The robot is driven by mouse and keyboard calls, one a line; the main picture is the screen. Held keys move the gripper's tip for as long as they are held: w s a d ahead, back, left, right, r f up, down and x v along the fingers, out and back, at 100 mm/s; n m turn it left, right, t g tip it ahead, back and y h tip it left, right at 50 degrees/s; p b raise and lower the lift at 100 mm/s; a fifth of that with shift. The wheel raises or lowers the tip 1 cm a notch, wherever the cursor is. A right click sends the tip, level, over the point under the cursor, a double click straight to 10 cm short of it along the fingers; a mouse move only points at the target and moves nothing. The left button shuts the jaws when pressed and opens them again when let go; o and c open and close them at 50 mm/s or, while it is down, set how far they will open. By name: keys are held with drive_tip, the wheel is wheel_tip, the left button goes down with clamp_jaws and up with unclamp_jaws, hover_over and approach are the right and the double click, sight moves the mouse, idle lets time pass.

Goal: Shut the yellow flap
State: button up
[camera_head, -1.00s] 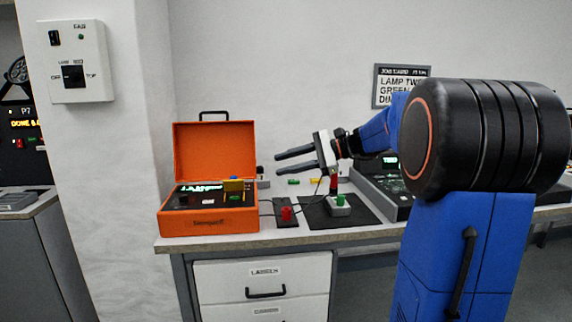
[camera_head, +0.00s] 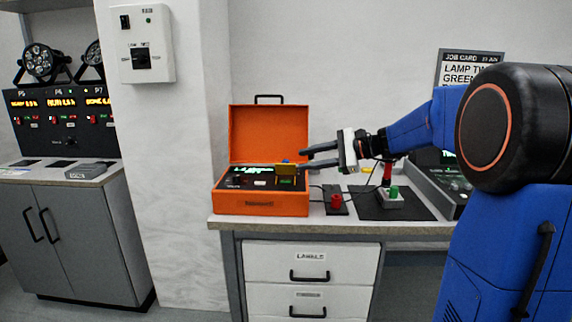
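The yellow flap (camera_head: 286,169) is a small piece at the right side of the open orange case (camera_head: 262,207). It appears to stand up from the panel, with a bit of blue (camera_head: 287,161) showing just above it; its exact angle is hard to tell. My gripper (camera_head: 301,159) is open, with its two dark fingers apart and pointing left. Its fingertips are at the flap's right edge in the picture. I cannot tell whether they touch it. Nothing shows between the fingers.
The case's raised lid (camera_head: 268,133) stands behind the panel. A wall switch box (camera_head: 142,45) hangs at upper left.

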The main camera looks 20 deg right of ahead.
sight(286, 163)
drive_tip(key=x, duration=0.8)
